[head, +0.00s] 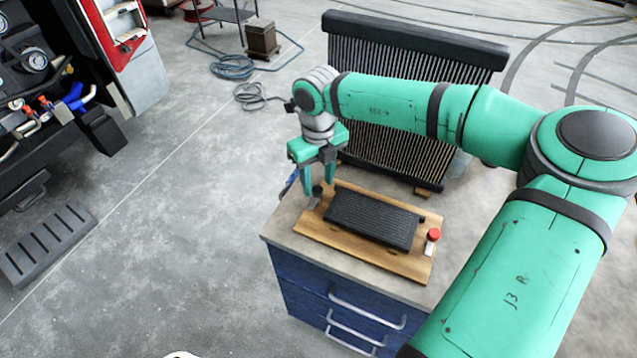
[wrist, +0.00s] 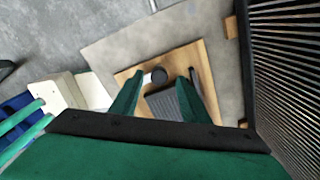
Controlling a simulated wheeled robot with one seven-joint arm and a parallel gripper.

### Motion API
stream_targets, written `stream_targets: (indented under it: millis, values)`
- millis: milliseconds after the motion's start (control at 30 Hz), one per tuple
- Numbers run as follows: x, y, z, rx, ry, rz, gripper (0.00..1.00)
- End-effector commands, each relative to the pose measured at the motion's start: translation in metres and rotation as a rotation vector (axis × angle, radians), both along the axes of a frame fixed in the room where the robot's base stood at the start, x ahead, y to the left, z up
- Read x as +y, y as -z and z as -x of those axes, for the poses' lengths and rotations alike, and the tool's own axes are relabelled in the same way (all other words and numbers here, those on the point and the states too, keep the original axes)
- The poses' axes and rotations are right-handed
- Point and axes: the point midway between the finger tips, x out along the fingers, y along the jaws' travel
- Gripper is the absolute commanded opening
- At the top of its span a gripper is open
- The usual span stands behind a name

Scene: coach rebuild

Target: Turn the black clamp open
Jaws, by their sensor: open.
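The black clamp (head: 317,191) stands at the left end of the wooden board, with a dark round knob on top and a grey body below. In the wrist view its dark round top (wrist: 158,75) shows between the fingertips, nearer the left one. My gripper (head: 318,186) points down over the clamp, its green fingers apart. In the wrist view my gripper (wrist: 160,80) is open with nothing held. I cannot tell whether a finger touches the clamp. A black ribbed block (head: 372,219) lies on the wooden board (head: 390,262) beside the clamp; the fingers partly cover it in the wrist view.
The board lies on a blue drawer cabinet (head: 330,302) with a grey top. A red-capped small bottle (head: 432,242) stands at the board's right end. A tall black radiator-like panel (head: 400,110) stands behind. Open floor lies to the left.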

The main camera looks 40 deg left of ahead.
Motion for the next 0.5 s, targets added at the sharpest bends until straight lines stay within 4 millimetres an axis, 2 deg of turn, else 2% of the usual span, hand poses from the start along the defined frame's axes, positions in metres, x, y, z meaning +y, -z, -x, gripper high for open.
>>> stream_targets:
  millis: [300,500]
  values:
    - [0.000,-0.060,-0.002,-0.003,0.002,-0.001,0.42]
    - [0.000,-0.084,-0.001,-0.002,0.001,0.000,0.42]
